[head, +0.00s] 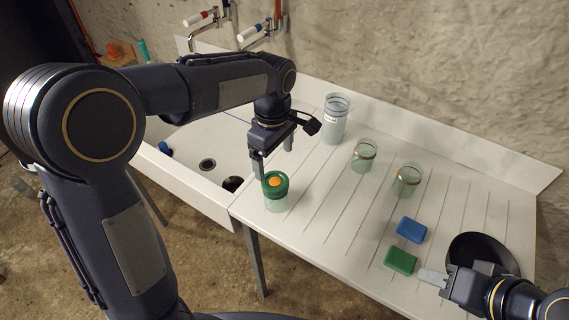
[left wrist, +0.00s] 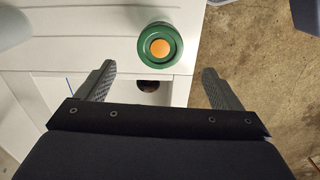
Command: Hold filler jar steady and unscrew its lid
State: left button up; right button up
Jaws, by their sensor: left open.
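A glass jar (head: 275,203) with a green lid (head: 267,188) that has an orange centre stands upright near the front left corner of the drainboard. My left gripper (head: 273,158) is open and empty, just above and behind the lid. In the left wrist view the green lid (left wrist: 143,47) lies just beyond and between the open fingertips of that gripper (left wrist: 158,73), not between the fingers. My right gripper (head: 432,278) is low at the right, by the green sponge. Its fingers overlap in the view, so its opening cannot be made out.
Two open glass jars (head: 364,155) (head: 407,180) and a tall labelled jar (head: 333,121) stand further back. A blue sponge (head: 411,229), a green sponge (head: 400,261) and a dark bowl (head: 470,247) are at right. The sink (head: 180,183) is left. The middle drainboard is clear.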

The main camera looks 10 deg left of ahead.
aim_at(275, 181)
pick_arm(q)
notch_tip(275, 181, down, 8)
jog(key=shift+r+p, duration=0.15)
jog(key=shift+p, duration=0.25)
